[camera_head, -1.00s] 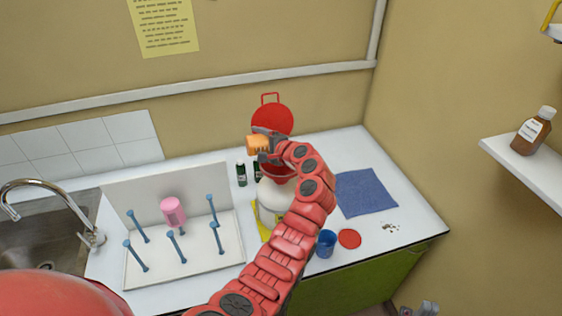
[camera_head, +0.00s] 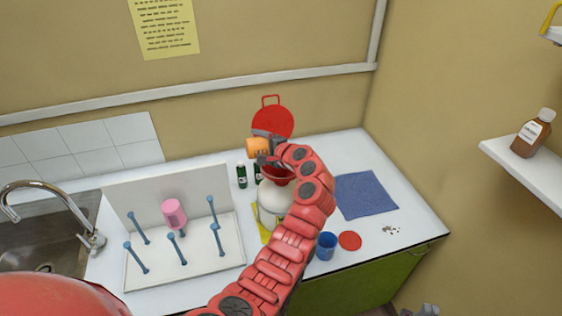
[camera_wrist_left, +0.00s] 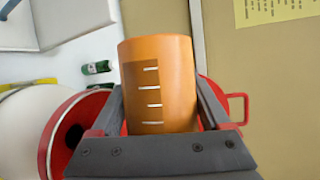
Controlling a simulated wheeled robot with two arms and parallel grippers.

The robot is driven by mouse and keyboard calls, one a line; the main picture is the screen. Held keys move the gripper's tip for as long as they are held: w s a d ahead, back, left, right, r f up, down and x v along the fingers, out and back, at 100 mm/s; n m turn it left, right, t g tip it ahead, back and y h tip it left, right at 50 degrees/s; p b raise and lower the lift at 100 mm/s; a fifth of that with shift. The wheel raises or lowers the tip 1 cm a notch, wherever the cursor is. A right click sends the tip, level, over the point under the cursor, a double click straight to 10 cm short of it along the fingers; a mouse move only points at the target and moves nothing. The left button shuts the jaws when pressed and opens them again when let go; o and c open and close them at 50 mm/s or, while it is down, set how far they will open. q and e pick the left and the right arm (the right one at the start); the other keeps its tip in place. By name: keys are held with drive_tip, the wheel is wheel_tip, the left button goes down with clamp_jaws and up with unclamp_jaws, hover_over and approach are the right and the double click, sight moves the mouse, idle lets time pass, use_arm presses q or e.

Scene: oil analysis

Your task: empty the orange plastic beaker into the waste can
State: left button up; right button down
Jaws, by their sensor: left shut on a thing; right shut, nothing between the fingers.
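The orange plastic beaker (camera_head: 258,147) is held in my left gripper (camera_head: 264,157), which is shut on it. It appears tipped on its side, above and slightly left of the red funnel (camera_head: 279,177). The funnel sits on the white waste can (camera_head: 271,215), which is partly hidden behind my left arm. In the left wrist view the beaker (camera_wrist_left: 160,85) shows white scale marks between the fingers (camera_wrist_left: 161,112); its contents are not visible. The funnel (camera_wrist_left: 66,140) and can (camera_wrist_left: 25,125) are to its left. My right gripper (camera_head: 428,310) is shut and empty at the bottom edge, partly cut off.
Dark green bottles (camera_head: 241,176) are left of the can. A blue cup (camera_head: 326,246), red disc (camera_head: 350,240) and blue cloth (camera_head: 366,193) are on the right.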

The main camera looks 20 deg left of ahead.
use_arm(q)
drive_tip(key=shift+r, duration=0.2)
drive_tip(key=shift+a+f+n+h, duration=0.1)
drive_tip(key=shift+f+n+h, duration=0.2)
drive_tip(key=shift+n+h, duration=0.1)
drive_tip(key=shift+a+f+n+h, duration=0.15)
drive_tip(key=shift+f+n+h, duration=0.15)
drive_tip(key=shift+n, duration=0.1)
drive_tip(key=shift+s+a+t, duration=0.25)
drive_tip(key=shift+t, duration=0.05)
drive_tip(key=shift+s+a+f+n+h, duration=0.2)
drive_tip(key=shift+s+a+n+h, duration=0.1)
drive_tip(key=shift+a+n, duration=0.1)
drive_tip(key=shift+a+r+n+h+b, duration=0.1)
drive_tip(key=shift+r+n+h+b, duration=0.05)
drive_tip(key=shift+n+h+b, duration=0.25)
drive_tip(key=n+t+h+b, duration=0.2)
drive_tip(key=n+h+b, duration=0.1)
drive_tip(key=b, duration=0.3)
drive_tip(key=shift+w+b, duration=0.1)
drive_tip(key=shift+b, duration=0.2)
drive_tip(key=s+a+f+n+t+h+b, duration=0.2)
drive_tip(key=a+f+n+t+h+b, duration=0.1)
drive_tip(key=f+b, duration=0.6)
drive_tip(key=shift+n+h+b, duration=0.3)
drive_tip(key=shift+n+b, duration=0.5)
drive_tip(key=shift+b, duration=1.05)
